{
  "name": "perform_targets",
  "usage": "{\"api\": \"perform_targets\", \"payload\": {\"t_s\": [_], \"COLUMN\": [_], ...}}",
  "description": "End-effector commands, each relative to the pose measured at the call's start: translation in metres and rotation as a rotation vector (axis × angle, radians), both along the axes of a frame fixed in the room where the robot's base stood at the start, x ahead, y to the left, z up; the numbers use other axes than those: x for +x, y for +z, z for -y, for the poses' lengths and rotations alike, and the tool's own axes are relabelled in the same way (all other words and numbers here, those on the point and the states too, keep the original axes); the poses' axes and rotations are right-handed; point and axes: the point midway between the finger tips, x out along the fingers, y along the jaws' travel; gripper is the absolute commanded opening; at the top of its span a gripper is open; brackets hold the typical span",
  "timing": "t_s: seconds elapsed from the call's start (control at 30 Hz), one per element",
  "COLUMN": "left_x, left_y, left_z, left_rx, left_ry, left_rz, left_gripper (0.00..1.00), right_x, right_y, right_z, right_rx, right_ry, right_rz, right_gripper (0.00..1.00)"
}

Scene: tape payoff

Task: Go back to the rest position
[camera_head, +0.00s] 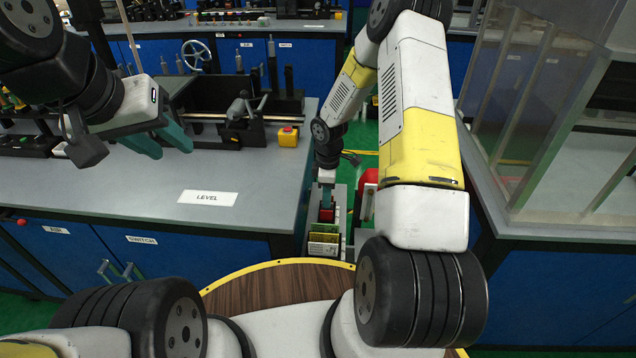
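My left gripper (165,144) is at the upper left, above the grey workbench (120,180). Its two teal fingers are apart with nothing visible between them. My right arm reaches away from me and then down into the gap at the right end of that bench. My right gripper (326,203) points down there, small in the view. A small red item (326,215) shows right at its fingertips. I cannot tell whether the fingers are closed on it or only close to it.
A LEVEL label (207,198) lies on clear bench top. Behind it are a yellow box with a red button (288,137) and a handwheel (196,54). Yellow-labelled boxes (323,242) sit below my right gripper. A clear-walled enclosure (545,120) stands close to my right arm.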

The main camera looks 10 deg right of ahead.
Motion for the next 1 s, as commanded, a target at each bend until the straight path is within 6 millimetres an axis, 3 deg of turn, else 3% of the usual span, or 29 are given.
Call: {"api": "perform_targets", "payload": {"t_s": [0.2,0.73,0.87,1.0], "left_x": [0.000,0.000,0.000,0.000], "left_y": [0.000,0.000,0.000,0.000], "left_z": [0.000,0.000,0.000,0.000], "left_rx": [0.000,0.000,0.000,0.000], "left_ry": [0.000,0.000,0.000,0.000], "left_rz": [0.000,0.000,0.000,0.000], "left_gripper": [0.36,0.36,0.36,0.36], "right_x": [0.000,0.000,0.001,-0.008], "right_y": [0.022,0.029,0.063,0.132], "right_z": [0.000,0.001,0.005,0.010], "right_rx": [0.000,-0.002,-0.015,-0.025], "right_ry": [0.000,-0.007,-0.070,-0.213], "right_rz": [0.000,0.005,0.036,0.100], "right_gripper": [0.28,0.28,0.28,0.28]}}
